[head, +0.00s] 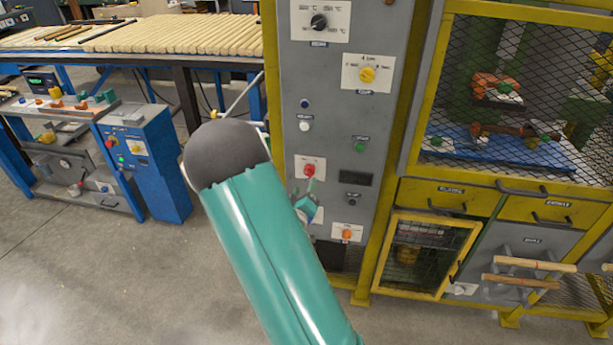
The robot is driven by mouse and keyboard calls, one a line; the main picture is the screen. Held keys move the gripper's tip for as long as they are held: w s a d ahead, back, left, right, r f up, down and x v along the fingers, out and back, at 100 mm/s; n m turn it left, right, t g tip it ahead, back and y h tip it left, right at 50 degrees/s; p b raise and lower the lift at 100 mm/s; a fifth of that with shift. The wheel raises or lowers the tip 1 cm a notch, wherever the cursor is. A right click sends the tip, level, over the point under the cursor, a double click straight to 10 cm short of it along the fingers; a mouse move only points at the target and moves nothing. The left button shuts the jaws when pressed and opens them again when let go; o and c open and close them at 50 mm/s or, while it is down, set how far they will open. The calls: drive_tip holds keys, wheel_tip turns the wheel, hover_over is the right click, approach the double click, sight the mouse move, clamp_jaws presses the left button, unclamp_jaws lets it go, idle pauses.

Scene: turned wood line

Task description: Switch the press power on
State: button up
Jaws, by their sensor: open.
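A grey control panel (334,130) stands upright in the middle of the head view. It carries a black rotary knob (319,21), a yellow rotary knob (367,74), a green button (359,147), a red control (309,170) and an orange control (346,234). The labels are too small to read, so I cannot tell which one is the press power switch. My gripper (308,196) shows as a small teal part in front of the lower panel, just below the red control. It is open and seems empty. My teal arm hides part of it; contact cannot be told.
A yellow-framed mesh cage (515,70) and yellow drawers (445,195) stand right of the panel. Wooden handles (520,282) stick out at lower right. A blue cabinet (150,165) and a bench of wood pieces (180,35) are at left. The floor (120,280) at lower left is clear.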

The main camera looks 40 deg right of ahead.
sight(308, 174)
drive_tip(key=x, duration=0.7)
drive_tip(key=shift+w+a, duration=0.15)
drive_tip(key=shift+c, duration=0.2)
drive_tip(key=c, duration=0.9)
